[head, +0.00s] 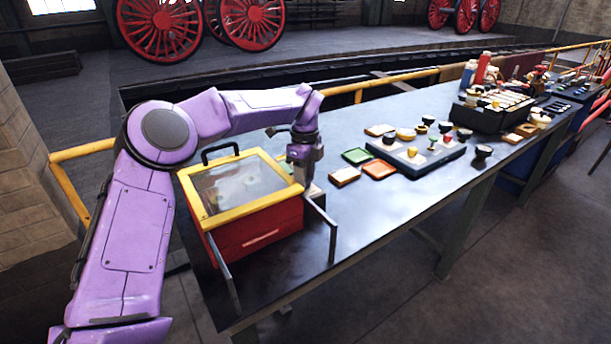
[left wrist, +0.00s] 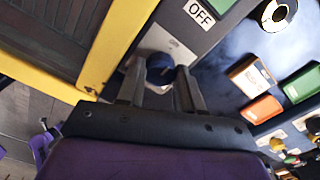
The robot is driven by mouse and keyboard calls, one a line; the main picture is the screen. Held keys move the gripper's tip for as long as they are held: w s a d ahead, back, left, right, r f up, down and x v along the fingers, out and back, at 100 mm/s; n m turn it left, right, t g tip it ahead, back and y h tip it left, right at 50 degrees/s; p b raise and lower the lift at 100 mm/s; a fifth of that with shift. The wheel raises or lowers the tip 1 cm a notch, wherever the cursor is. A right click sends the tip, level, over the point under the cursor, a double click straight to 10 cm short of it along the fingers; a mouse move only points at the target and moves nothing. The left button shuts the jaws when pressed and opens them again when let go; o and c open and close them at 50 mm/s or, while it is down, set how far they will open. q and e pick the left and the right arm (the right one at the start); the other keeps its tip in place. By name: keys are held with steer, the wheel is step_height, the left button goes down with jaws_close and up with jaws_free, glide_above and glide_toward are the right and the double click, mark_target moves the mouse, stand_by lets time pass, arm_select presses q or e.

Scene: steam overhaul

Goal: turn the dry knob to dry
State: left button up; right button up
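A red box with a yellow-framed glass lid (head: 232,190) stands at the near left end of the table. My left gripper (head: 303,172) points down beside the box's right side. In the left wrist view, a dark round knob (left wrist: 160,68) stands on a pale metal plate (left wrist: 168,43). An OFF label (left wrist: 200,12) lies just beyond the plate. The left gripper's two fingers (left wrist: 160,85) are on either side of the knob and look close against it. The fingers hide part of the knob, and its pointer cannot be made out. My right gripper is not in view.
The lid's yellow frame (left wrist: 112,45) is close to the left of the fingers in the wrist view. An orange tray (head: 379,169) and a green tray (head: 356,156) lie right of the box. A blue board (head: 452,153) with small parts lies farther right.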

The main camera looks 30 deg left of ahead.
arm_select(q)
steer(key=shift+m, duration=0.3)
steer(key=m+p, duration=0.1)
steer(key=m, duration=0.2)
steer(key=shift+m, duration=0.4)
steer(key=m+p, duration=0.2)
steer(key=m, duration=0.2)
steer(key=shift+s, duration=0.1)
steer(key=m+p, duration=0.2)
steer(key=m, duration=0.3)
steer(key=shift+m, duration=0.4)
steer(key=shift+f+m+p, duration=0.1)
steer(key=shift+m+p, duration=0.95)
steer(key=shift+m, duration=0.85)
steer(key=o, duration=0.8)
steer(key=shift+c, duration=0.2)
